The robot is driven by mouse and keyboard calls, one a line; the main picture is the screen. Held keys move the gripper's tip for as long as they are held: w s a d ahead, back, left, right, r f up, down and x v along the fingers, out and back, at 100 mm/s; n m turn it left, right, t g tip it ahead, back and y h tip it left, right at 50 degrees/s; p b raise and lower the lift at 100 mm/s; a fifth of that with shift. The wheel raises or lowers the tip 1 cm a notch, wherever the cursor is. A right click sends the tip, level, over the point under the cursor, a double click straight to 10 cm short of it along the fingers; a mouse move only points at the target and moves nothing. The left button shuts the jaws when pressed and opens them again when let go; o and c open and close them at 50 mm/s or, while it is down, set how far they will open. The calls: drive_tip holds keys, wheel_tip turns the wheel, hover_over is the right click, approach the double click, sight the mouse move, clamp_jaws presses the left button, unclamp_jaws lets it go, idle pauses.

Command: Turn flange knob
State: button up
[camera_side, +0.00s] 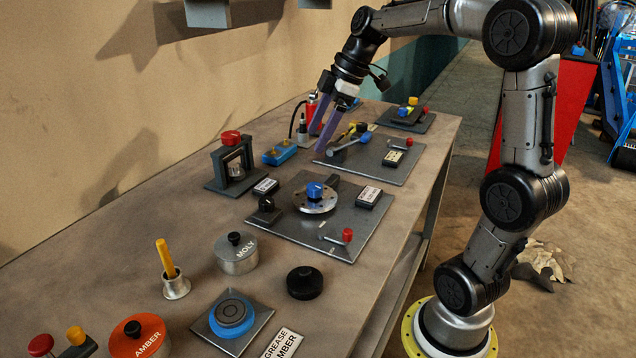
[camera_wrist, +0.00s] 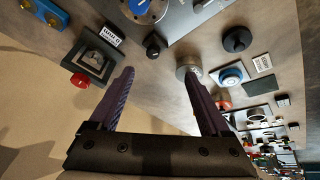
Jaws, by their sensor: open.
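A round metal flange (camera_side: 315,204) with a blue knob (camera_side: 315,189) on top sits on a dark metal plate (camera_side: 290,230) in the middle of the table. In the wrist view the flange (camera_wrist: 152,14) is at the top edge, partly cut off, with its blue knob (camera_wrist: 138,5). My gripper (camera_side: 318,141) has two purple fingers, spread apart with nothing between them. It is beyond the flange in the side view, apart from the knob, near the back plate. The open fingers also show in the wrist view (camera_wrist: 160,75).
A black frame with a red knob (camera_side: 231,138) and a blue block (camera_side: 280,153) stand along the wall side. A red-knobbed lever (camera_side: 346,235) is on the flange's plate. A blue-handled lever (camera_side: 362,138) is near my fingers. Silver (camera_side: 236,254) and orange (camera_side: 139,336) pots stand in front.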

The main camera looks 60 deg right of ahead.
sight(316, 186)
drive_tip(key=d+f+m, duration=0.3)
drive_tip(key=d+f, duration=0.2)
drive_tip(key=d, duration=0.4)
drive_tip(key=x, duration=0.8)
drive_tip(key=s+x, duration=0.1)
drive_tip(key=x, duration=0.4)
drive_tip(key=shift+a+f, duration=0.25)
drive_tip(key=shift+a, duration=0.1)
clamp_jaws()
drive_tip(key=shift+r, duration=0.1)
